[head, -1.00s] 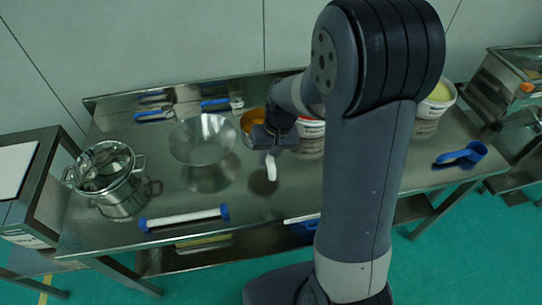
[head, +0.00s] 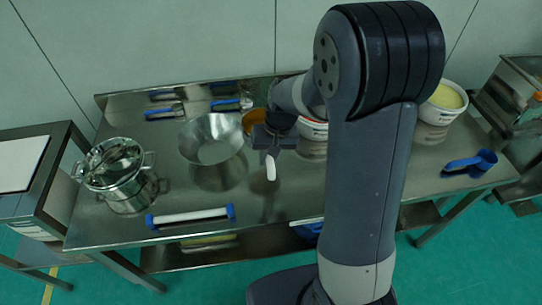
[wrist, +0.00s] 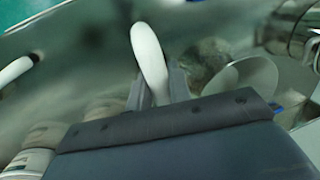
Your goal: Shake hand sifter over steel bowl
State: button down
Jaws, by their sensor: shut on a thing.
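My gripper (head: 271,157) is shut on the white handle of the hand sifter (head: 271,172), right of the steel bowl. In the wrist view the white handle (wrist: 150,50) stands between the two fingers (wrist: 158,88). The sifter's other end is hidden by my gripper and wrist. The wide steel bowl (head: 213,150) is on the steel table, open side up, and looks empty. It shows as a pale disc in the wrist view (wrist: 250,78). The handle is apart from the bowl.
A lidded steel pot (head: 118,180) stands at the table's left. A white rod with blue ends (head: 190,217) lies at the front edge. Behind lie blue-handled tools (head: 165,112). An amber round container (head: 254,118) is partly behind my wrist. A white tub (head: 440,110) and blue scoop (head: 470,163) are right.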

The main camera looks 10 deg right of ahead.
jog(key=w+a+p, duration=0.1)
jog(key=w+a, duration=0.2)
jog(key=a, duration=0.4)
jog(key=w+a+p, duration=0.1)
jog(key=w+a, duration=0.2)
jog(key=a, duration=0.4)
jog(key=shift+w+a, duration=0.35)
jog(key=shift+a, duration=0.05)
dwell(6.1)
